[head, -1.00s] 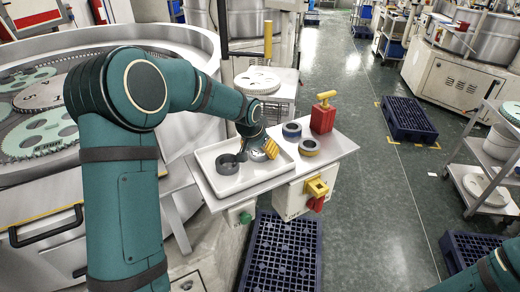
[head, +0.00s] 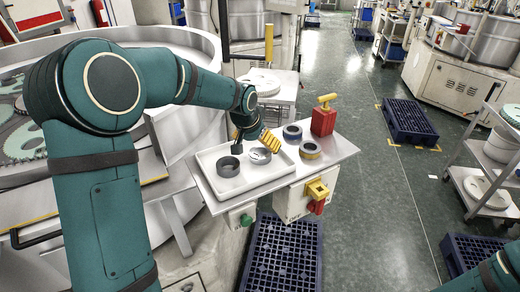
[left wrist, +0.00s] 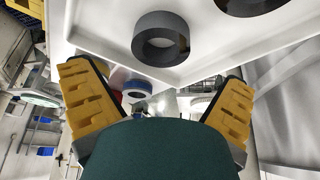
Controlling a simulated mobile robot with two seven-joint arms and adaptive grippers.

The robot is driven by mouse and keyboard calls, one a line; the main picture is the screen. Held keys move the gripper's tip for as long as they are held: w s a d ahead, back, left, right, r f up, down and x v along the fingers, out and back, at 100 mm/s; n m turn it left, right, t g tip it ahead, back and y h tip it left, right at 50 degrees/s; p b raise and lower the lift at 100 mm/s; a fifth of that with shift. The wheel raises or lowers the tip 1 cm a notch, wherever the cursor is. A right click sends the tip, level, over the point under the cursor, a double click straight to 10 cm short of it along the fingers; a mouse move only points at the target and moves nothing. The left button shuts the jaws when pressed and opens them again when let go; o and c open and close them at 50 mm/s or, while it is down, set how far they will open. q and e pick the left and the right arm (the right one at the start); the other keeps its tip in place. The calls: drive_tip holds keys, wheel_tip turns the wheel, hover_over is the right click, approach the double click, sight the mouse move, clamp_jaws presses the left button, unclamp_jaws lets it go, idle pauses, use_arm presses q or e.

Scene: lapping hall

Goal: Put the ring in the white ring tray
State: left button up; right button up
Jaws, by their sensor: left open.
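The white ring tray (head: 224,193) lies on the small side table. A dark grey ring (head: 229,166) and a lighter grey ring (head: 260,155) lie flat in it, apart. In the left wrist view a grey ring (left wrist: 160,38) lies on the tray floor (left wrist: 110,30), beyond the fingertips, and a darker ring (left wrist: 250,4) is cut off at the top. My left gripper (head: 255,143) is open and empty above the tray's far side; its yellow-padded fingers (left wrist: 158,90) are spread wide. My right gripper is out of view; only part of that arm shows at lower right.
A blue-banded ring (head: 292,131) and a yellow-and-blue-banded ring (head: 309,149) stand on the table right of the tray. A red block with a yellow handle (head: 323,121) stands behind them. A blue crate (head: 283,255) is on the floor in front.

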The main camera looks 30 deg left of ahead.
use_arm(q)
drive_tip(key=v, duration=0.6)
drive_tip(key=shift+r, duration=0.25)
drive_tip(key=shift+s, duration=0.15)
